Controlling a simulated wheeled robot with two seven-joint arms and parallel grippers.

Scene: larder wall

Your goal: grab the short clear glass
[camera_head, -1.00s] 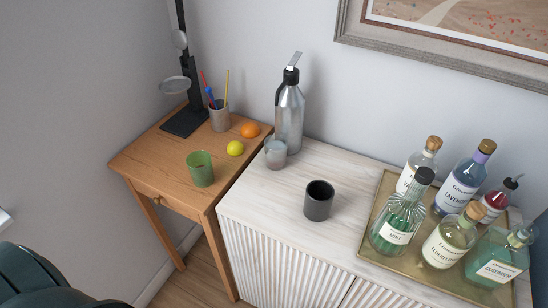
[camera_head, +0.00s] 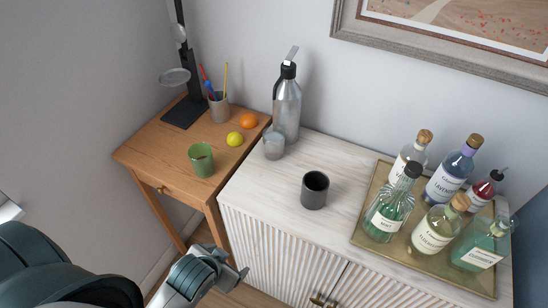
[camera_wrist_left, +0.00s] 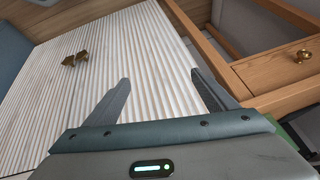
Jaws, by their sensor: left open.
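The short clear glass (camera_head: 274,146) stands upright on the left back part of the white cabinet top (camera_head: 262,190), just in front of the metal siphon bottle (camera_head: 286,108). My left gripper (camera_head: 236,276) is low in front of the cabinet, below its top and well short of the glass. In the left wrist view its two fingers (camera_wrist_left: 160,92) are spread, with nothing between them, facing the ribbed cabinet front (camera_wrist_left: 110,60). The glass does not show in that view. My right gripper is not in view.
A dark cup (camera_head: 314,190) stands right of the glass. A brass tray (camera_head: 402,262) with several bottles is farther right. The wooden side table (camera_head: 150,152) at left holds a green cup (camera_head: 201,160), a lemon (camera_head: 235,139), an orange (camera_head: 249,121), a pencil cup (camera_head: 219,108) and a black stand (camera_head: 185,112).

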